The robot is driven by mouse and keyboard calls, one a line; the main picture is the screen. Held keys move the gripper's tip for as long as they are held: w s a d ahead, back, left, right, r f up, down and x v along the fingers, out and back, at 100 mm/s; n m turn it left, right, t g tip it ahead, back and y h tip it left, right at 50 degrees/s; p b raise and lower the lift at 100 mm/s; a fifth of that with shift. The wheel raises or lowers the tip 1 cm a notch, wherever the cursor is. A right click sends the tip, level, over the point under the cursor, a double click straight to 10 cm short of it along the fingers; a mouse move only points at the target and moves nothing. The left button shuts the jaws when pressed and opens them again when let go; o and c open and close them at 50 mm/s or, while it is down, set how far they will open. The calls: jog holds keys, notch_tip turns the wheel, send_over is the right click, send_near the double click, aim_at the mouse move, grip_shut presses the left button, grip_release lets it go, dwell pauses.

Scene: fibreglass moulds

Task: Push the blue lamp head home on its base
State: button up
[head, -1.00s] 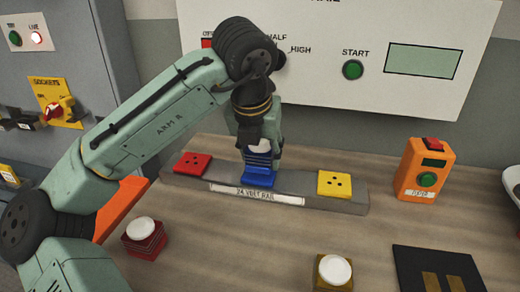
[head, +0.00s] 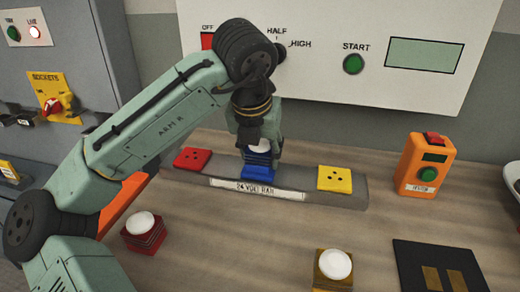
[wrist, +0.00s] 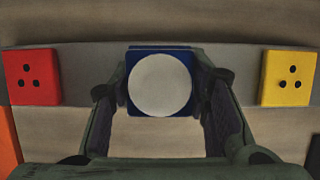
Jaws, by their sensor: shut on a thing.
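The blue lamp head has a round white top (wrist: 160,84) and a blue body, which shows in the head view as a blue block (head: 258,171) at the middle of the grey rail. My gripper (head: 258,146) points down over it and is shut on the lamp head, with a finger on either side of the white top in the wrist view. The blue base and the blue of the head run together below my fingers. I cannot tell whether a gap is left between them.
The rail (head: 340,206) carries a red base (head: 193,158) at left and a yellow base (head: 335,179) at right, both bare. A red lamp head (head: 143,232) and a yellow lamp head (head: 333,269) stand on the bench in front. An orange tester (head: 425,165) stands at right.

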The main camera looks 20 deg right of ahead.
jog(key=o, duration=1.1)
jog(key=shift+o, duration=0.2)
jog(key=v, duration=1.2)
jog(key=shift+d, duration=0.1)
